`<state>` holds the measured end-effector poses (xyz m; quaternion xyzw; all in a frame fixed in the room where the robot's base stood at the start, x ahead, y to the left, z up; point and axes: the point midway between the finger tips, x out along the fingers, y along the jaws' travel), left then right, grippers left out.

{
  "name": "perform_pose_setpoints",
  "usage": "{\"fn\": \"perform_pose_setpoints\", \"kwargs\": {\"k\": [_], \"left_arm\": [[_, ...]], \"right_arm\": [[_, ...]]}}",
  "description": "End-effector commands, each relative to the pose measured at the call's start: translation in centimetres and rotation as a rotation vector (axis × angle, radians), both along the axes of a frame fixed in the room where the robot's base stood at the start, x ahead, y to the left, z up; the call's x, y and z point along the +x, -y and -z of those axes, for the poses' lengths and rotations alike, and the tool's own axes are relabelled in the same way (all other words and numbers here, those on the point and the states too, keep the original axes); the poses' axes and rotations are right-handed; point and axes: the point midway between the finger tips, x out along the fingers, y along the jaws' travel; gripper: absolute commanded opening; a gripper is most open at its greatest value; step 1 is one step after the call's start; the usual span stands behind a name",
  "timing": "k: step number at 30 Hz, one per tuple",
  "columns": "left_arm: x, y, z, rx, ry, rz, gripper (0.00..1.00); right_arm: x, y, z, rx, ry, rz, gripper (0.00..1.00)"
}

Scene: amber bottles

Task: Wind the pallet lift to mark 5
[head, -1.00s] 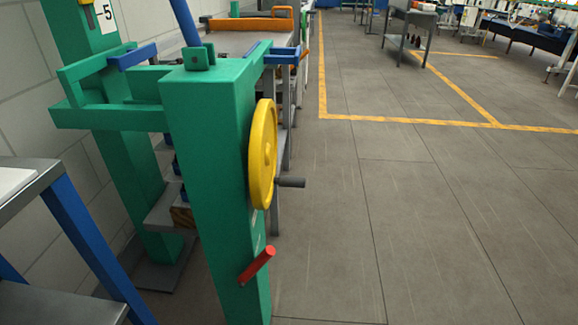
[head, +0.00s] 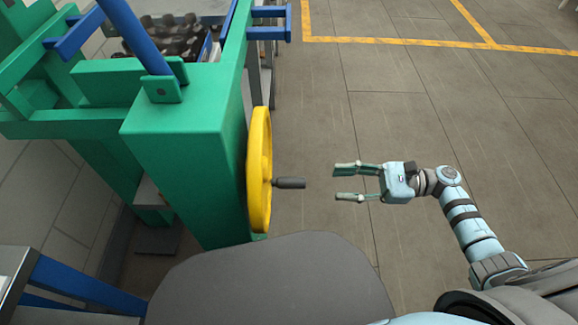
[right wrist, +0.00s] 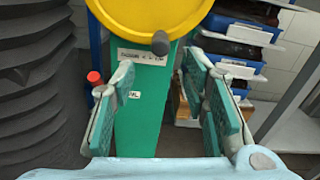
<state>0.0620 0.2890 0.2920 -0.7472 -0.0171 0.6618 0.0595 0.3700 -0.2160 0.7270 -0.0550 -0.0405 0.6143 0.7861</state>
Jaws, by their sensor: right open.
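The green pallet lift (head: 185,115) stands left of centre in the head view. Its yellow handwheel (head: 259,170) is on the right side, with a dark grey crank handle (head: 290,183) sticking out to the right. My right gripper (head: 338,182) is open and empty, fingers pointing left at the handle, a short gap from its end. In the right wrist view the yellow wheel (right wrist: 150,15) fills the top, and the handle's round end (right wrist: 160,42) shows beyond and between the open fingers (right wrist: 160,75). The height marks are out of view. My left gripper is not in view.
A red handle (right wrist: 94,77) sits low on the lift post. Blue bins (right wrist: 235,28) with dark contents are stacked to the right in the wrist view. A blue-legged table (head: 85,283) is at the lower left. Floor right of the wheel is clear, with a yellow line (head: 400,42) beyond.

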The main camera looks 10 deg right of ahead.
Motion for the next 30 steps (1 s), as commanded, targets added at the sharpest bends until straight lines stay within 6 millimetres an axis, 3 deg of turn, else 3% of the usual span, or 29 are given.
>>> {"fn": "perform_pose_setpoints", "kwargs": {"k": [6, 13, 18, 25, 30], "left_arm": [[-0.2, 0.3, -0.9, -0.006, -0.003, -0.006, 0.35], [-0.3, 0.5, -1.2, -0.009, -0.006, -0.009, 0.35], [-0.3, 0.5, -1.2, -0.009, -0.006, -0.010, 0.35], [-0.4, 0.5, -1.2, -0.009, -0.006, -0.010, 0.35], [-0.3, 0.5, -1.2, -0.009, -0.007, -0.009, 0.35]], "right_arm": [[1.5, -6.1, -0.3, 0.010, 0.001, 0.000, 0.41], [2.7, -10.6, -0.1, 0.008, -0.001, 0.003, 0.41], [3.0, -11.8, -0.1, 0.008, -0.002, 0.006, 0.41], [3.0, -11.9, -0.1, 0.007, -0.002, 0.006, 0.41], [3.0, -11.9, -0.1, 0.007, -0.003, 0.006, 0.14]]}}
